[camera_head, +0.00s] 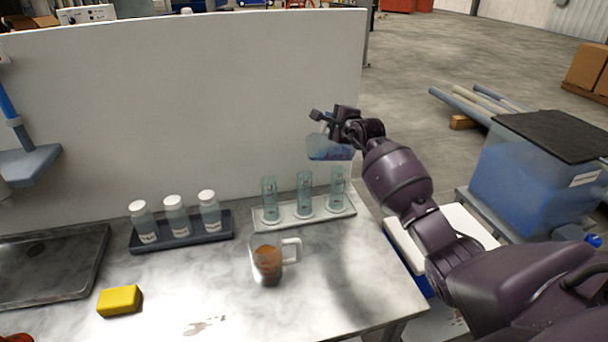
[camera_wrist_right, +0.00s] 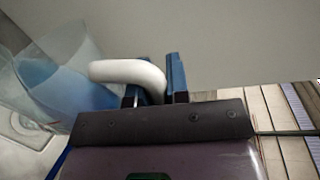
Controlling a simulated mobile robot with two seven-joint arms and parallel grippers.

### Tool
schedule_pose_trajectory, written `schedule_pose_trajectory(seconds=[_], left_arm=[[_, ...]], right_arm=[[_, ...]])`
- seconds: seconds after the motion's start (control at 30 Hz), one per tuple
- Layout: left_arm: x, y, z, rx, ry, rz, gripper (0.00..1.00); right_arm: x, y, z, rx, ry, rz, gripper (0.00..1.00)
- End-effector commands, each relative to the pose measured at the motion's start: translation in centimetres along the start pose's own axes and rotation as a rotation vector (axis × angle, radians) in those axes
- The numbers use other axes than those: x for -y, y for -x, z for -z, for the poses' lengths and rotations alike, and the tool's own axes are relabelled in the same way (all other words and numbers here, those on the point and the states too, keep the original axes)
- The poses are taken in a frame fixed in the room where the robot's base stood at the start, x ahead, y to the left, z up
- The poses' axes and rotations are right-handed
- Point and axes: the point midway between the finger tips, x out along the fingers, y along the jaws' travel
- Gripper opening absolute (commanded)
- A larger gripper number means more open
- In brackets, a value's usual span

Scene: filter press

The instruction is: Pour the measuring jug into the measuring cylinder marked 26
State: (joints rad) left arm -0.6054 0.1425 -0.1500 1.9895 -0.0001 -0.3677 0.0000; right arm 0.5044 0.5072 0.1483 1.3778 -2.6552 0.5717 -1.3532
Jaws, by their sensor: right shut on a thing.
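A clear measuring jug (camera_head: 328,148) with bluish contents hangs in the air above the cylinders. My right gripper (camera_head: 335,118) is shut on its handle; in the right wrist view the white handle (camera_wrist_right: 125,72) sits between the jaws and the jug body (camera_wrist_right: 60,85) is to the left. I cannot tell how far it is tilted. Below it, three clear measuring cylinders stand upright: left (camera_head: 269,201), middle (camera_head: 304,194) and right (camera_head: 337,188). The jug is roughly above the middle and right ones. Their marks are too small to read.
The cylinders stand on a white rack (camera_head: 285,224). A second jug (camera_head: 267,262) with brown contents stands in front. A dark tray (camera_head: 190,242) holds three white-capped bottles. A yellow sponge (camera_head: 119,300) lies front left. A white panel (camera_head: 180,100) stands behind the bench.

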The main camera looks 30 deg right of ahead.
Motion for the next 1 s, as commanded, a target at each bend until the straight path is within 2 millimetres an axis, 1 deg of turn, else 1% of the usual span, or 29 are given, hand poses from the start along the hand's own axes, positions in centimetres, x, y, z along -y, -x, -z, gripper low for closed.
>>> schedule_pose_trajectory(seconds=[0.4, 1.0], left_arm=[[0.04, 0.22, 0.05, 0.004, 0.001, 0.000, 0.43], [0.01, 0.11, 0.34, 0.000, 0.000, -0.001, 0.43]], right_arm=[[-0.21, -0.04, -0.69, -0.011, 0.047, 0.002, 0.00], [-0.18, -0.01, -0.31, -0.017, 0.069, 0.002, 0.00]])
